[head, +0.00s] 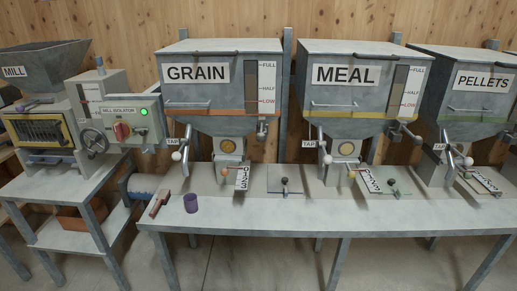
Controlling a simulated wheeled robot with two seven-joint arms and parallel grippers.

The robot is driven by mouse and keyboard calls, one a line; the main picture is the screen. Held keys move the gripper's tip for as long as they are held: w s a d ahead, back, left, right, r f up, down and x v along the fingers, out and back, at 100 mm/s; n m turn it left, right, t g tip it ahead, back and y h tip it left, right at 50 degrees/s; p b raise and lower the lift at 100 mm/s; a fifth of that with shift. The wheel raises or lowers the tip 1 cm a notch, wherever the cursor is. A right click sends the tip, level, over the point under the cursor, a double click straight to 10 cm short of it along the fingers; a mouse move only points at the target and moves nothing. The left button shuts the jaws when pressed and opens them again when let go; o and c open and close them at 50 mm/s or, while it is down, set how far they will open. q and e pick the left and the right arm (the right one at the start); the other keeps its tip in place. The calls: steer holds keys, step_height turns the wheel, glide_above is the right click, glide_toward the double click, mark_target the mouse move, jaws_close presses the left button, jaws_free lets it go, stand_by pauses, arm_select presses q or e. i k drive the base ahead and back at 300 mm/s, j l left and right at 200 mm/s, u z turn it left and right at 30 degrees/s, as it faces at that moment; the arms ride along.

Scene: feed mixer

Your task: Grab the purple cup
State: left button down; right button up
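The purple cup (191,204) stands upright near the front left of the grey bench (270,233). It is small and apart from the things around it. Neither of my grippers shows in the head view.
A red-brown tool (159,203) lies just left of the cup. Behind stand the GRAIN hopper (221,92), MEAL hopper (357,92) and PELLETS hopper (470,95), with levers and taps above the bench. The mill (45,110) is at left. The bench front right of the cup is clear.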

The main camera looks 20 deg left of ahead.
mark_target(190, 199)
steer(key=i+j+u, duration=0.15)
steer(key=u, duration=0.2)
steer(key=i+j+u, duration=0.1)
steer(key=u, duration=0.25)
steer(key=i+u, duration=0.35)
